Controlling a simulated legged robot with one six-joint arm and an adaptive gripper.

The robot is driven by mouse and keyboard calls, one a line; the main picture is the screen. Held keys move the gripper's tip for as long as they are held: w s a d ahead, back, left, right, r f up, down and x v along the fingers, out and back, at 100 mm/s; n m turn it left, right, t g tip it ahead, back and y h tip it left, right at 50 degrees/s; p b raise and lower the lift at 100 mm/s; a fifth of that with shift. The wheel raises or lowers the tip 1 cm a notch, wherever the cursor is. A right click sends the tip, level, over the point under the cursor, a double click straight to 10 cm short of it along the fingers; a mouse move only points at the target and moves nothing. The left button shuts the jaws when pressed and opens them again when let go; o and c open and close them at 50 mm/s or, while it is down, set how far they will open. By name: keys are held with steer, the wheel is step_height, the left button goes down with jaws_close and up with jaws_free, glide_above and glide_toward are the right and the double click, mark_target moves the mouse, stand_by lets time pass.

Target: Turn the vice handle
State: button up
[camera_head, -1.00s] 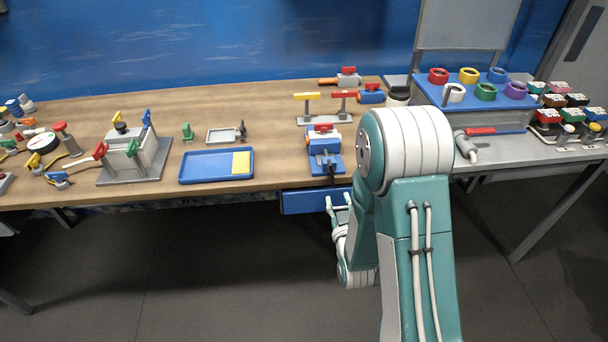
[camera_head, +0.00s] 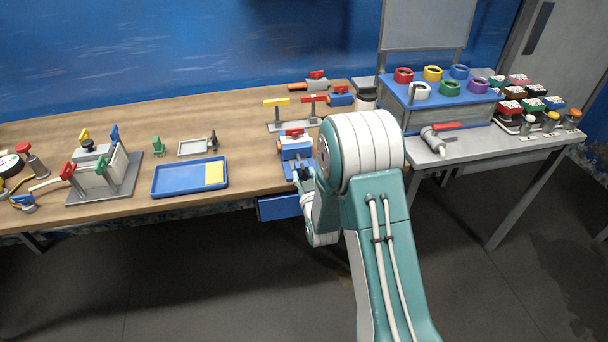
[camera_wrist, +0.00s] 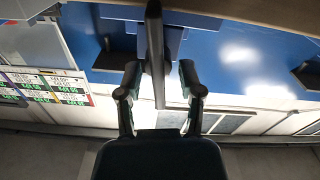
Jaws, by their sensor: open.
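The blue vice (camera_head: 297,150) stands at the front edge of the wooden bench, with a red-handled part in or on it. Its dark handle is at its front, partly hidden by my arm in the head view. In the wrist view a dark upright bar, apparently the vice handle (camera_wrist: 155,50), stands between the two fingers of my gripper (camera_wrist: 160,84). The fingers are open, one on each side of the bar, with gaps visible. In the head view my gripper is just in front of the vice and mostly hidden by my arm.
A blue drawer (camera_head: 279,207) hangs below the bench edge near my gripper. A blue tray (camera_head: 190,188) lies left of the vice. A stand with yellow and red handles (camera_head: 292,124) is behind it. A metal side table (camera_head: 470,145) is at right.

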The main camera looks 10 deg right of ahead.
steer(key=shift+w, duration=0.1)
jaws_close()
steer(key=shift+m, duration=0.3)
steer(key=m, duration=0.5)
steer(key=shift+d, duration=0.35)
steer(key=m, duration=0.6)
steer(key=shift+d+f, duration=0.25)
steer(key=shift+d+f+m, duration=0.15)
steer(key=shift+d+m, duration=0.05)
steer(key=shift+m, duration=0.1)
stand_by(0.5)
